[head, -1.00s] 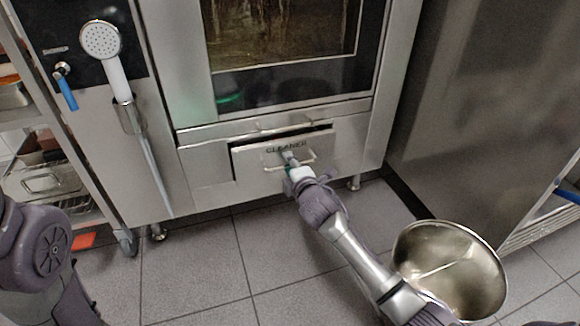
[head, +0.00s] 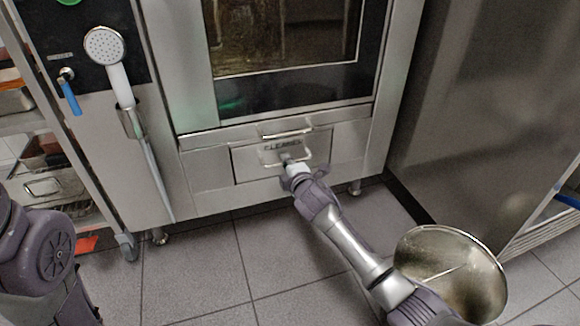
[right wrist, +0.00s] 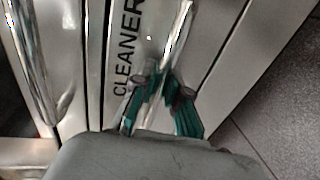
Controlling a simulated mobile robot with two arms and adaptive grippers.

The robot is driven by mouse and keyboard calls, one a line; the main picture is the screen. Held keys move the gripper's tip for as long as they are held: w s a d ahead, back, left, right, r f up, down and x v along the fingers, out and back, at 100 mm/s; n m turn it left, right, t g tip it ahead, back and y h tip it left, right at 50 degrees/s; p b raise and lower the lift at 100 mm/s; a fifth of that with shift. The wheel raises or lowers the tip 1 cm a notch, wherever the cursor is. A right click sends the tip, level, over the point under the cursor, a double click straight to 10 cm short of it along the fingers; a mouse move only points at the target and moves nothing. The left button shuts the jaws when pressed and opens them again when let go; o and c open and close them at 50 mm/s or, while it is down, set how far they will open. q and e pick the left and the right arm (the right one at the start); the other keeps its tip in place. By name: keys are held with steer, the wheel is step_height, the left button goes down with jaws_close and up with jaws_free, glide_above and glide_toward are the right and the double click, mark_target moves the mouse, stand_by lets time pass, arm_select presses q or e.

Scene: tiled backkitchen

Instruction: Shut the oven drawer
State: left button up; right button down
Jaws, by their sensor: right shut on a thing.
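The oven drawer (head: 246,168), marked CLEANER, is a low steel front under the oven window. In the head view it sits about flush with the panel around it, with only a thin dark outline. Its bar handle (head: 306,155) sticks out at the front. My right gripper (head: 287,160) reaches the drawer front from below and is shut on the handle. In the right wrist view its teal fingertips (right wrist: 165,88) close around the handle bar (right wrist: 180,28), beside the lettering. My left gripper is out of view; only part of my left arm shows.
A hand shower (head: 104,46) hangs left of the oven (head: 290,85). A rack with metal pans (head: 45,185) stands at far left. A large metal pot (head: 450,245) is at lower right, close beside my right arm. Tiled floor (head: 195,265) lies clear in front.

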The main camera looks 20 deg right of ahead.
steer(key=shift+w+d+r, duration=0.1)
steer(key=shift+r, duration=0.05)
steer(key=c, duration=1.2)
jaws_free()
steer(key=shift+w, duration=0.15)
steer(key=v, duration=1.2)
